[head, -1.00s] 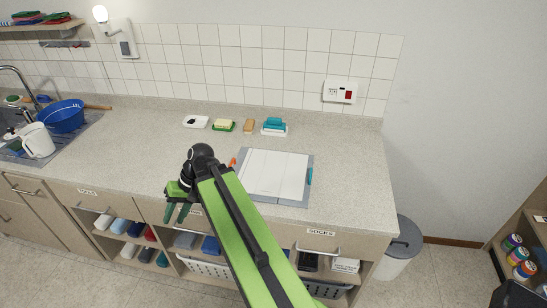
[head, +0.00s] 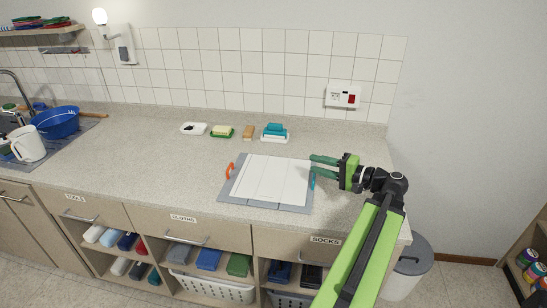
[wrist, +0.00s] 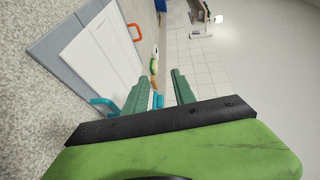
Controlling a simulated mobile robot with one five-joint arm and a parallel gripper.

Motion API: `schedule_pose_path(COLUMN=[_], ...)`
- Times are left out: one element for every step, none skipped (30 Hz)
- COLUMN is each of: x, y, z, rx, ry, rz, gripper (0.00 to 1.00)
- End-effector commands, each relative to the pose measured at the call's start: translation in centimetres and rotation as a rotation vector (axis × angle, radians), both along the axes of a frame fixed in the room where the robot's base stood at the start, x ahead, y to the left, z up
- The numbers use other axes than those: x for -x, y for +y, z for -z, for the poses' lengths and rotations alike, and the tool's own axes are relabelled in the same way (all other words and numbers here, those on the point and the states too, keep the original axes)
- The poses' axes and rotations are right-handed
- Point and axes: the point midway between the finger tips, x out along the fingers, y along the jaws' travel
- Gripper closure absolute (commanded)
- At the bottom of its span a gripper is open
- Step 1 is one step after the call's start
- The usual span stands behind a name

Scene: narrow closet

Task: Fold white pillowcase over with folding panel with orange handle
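The white pillowcase (head: 274,179) lies flat on the grey folding board (head: 268,207) on the counter; it also shows in the wrist view (wrist: 100,65). The orange handle (head: 229,170) is on the board's left edge in the head view, and in the wrist view (wrist: 135,32). A teal handle (head: 313,181) is on the right edge; it shows near my fingers in the wrist view (wrist: 102,103). My gripper (head: 312,165) is open, its green fingers pointing left above the board's right edge, near the teal handle. Nothing shows between the fingers.
Soap dishes (head: 221,132) and a teal sponge (head: 274,130) stand behind the board. A blue bowl (head: 57,122) and a white jug (head: 27,144) are at the sink, left. The counter left of the board (head: 150,160) is clear.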

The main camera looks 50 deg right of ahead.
Motion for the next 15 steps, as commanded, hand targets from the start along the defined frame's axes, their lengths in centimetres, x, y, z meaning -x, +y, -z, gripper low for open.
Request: schedule_pose_path(x=[-0.3,-0.6,-1.1,-1.6,-2.2,-3.0,-3.8,-4.5,-5.5,-6.3,-7.1,-8.0,-8.8,-9.5,-10.6], y=[0.1,0.1,0.2,0.3,0.4,0.6,0.7,0.8,1.0,1.1,1.2,1.3,1.5,1.6,1.7], z=[0.0,0.1,0.2,0.2,0.3,0.5,0.6,0.7,0.8,0.9,1.0,1.1,1.2,1.3,1.4], rx=[0.000,0.000,0.000,0.000,0.001,0.000,0.000,0.001,0.001,0.001,0.001,0.001,0.001,0.001,0.000], ry=[0.000,0.000,0.000,0.000,0.000,0.000,0.000,0.001,0.001,0.001,0.001,0.001,0.001,0.001,0.001], rz=[-0.002,-0.002,-0.003,-0.004,-0.004,-0.005,-0.005,-0.006,-0.006,-0.006,-0.006,-0.006,-0.006,-0.005,-0.006], gripper=[0.68,0.68,0.68,0.68,0.68,0.68,0.68,0.68,0.68,0.68,0.68,0.68,0.68,0.68,0.68])
